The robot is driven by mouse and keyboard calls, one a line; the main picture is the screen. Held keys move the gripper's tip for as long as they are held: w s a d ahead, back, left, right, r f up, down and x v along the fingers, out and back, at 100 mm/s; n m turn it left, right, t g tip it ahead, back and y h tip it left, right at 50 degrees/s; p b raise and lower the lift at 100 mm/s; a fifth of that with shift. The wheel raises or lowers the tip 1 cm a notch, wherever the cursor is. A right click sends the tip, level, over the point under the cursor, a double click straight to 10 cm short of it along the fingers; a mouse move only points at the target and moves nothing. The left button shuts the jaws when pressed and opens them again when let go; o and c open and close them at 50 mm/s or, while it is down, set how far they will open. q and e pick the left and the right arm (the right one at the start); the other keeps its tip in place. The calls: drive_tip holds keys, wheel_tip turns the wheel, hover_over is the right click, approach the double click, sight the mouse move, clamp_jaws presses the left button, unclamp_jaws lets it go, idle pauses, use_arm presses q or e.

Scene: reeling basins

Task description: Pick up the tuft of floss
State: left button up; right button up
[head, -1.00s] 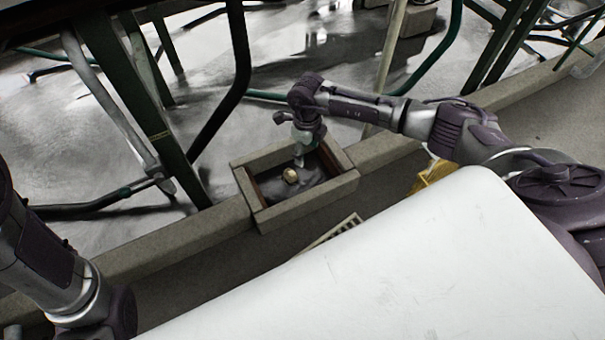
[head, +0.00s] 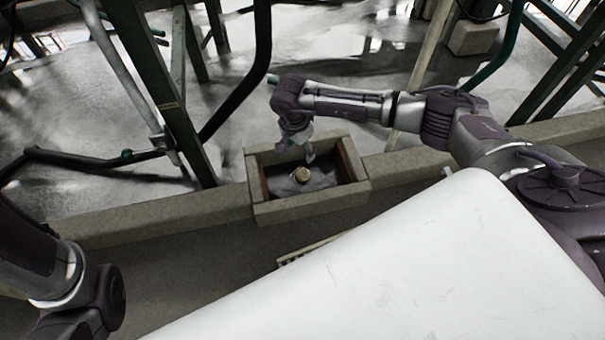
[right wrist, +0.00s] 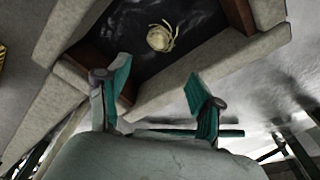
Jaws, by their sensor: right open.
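The tuft of floss (head: 301,175) is a small pale cream bundle lying in a concrete-walled basin (head: 310,211). It also shows in the right wrist view (right wrist: 161,37), with a few loose strands, on the dark basin floor. My right gripper (head: 297,150) hangs over the back of the basin, just behind and above the tuft. In the right wrist view my right gripper (right wrist: 155,95) has its two green-padded fingers wide apart, with nothing between them. The tuft lies beyond the fingertips and is not touched. My left arm shows at the left edge, but its gripper is out of view.
The basin sits in a low concrete kerb (head: 160,217). Green and black metal frame legs (head: 165,95) stand behind it on the wet floor. A slatted grate (head: 300,252) lies in front. A large white surface of my own body fills the lower right.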

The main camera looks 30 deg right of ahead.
drive_tip(key=b, duration=0.4)
hover_over(303, 171)
drive_tip(key=f, duration=0.7)
drive_tip(key=shift+s+a+f, duration=0.1)
drive_tip(key=shift+a+f, duration=0.05)
drive_tip(key=shift+a, duration=0.1)
drive_tip(key=f+b, duration=0.5)
drive_tip(key=shift+d+f+b, duration=0.1)
drive_tip(key=shift+d+b, duration=0.1)
drive_tip(key=shift+b, duration=0.1)
drive_tip(key=c, duration=0.8)
